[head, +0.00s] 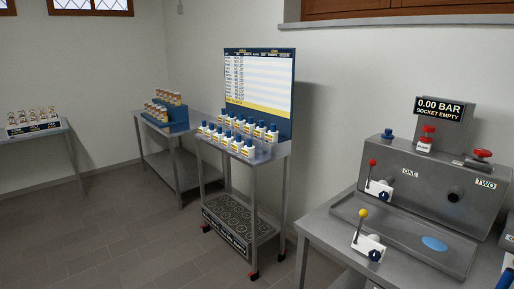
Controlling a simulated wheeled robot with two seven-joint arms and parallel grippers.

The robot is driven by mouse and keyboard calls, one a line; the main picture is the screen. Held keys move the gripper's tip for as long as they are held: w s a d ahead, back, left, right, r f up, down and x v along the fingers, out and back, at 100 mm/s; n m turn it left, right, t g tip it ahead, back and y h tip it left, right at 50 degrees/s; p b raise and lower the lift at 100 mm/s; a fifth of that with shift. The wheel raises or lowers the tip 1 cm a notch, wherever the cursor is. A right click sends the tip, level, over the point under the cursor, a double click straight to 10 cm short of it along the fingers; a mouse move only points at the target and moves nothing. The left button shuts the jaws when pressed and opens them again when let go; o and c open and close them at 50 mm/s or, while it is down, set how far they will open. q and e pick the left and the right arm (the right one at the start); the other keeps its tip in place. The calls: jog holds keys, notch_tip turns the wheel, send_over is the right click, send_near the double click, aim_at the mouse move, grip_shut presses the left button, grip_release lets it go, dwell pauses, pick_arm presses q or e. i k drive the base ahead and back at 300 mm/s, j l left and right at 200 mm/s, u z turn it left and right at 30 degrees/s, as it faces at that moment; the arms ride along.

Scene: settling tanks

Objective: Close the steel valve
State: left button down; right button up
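A steel test bench (440,185) stands at the right, with sockets marked ONE and TWO. Two small lever valves show on it. One has a red-balled lever (373,172) and the other a yellow-balled lever (360,224); both levers stand roughly upright, from pale blocks with dark blue round parts. A red-topped fitting (427,136) on a white labelled body stands on the bench top, and a red handwheel (481,154) sits to its right. I cannot tell which is the steel valve or whether it is open. Neither of my grippers shows.
A display (438,108) reads 0.00 BAR, SOCKET EMPTY. A blue oval (434,243) lies in the bench's shallow tray (400,236). A wheeled cart (243,185) with several blue-capped bottles stands left of the bench. Tables (180,163) with bottles stand farther left. The floor at left front is clear.

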aim_at(483, 153)
jog(key=z, duration=1.4)
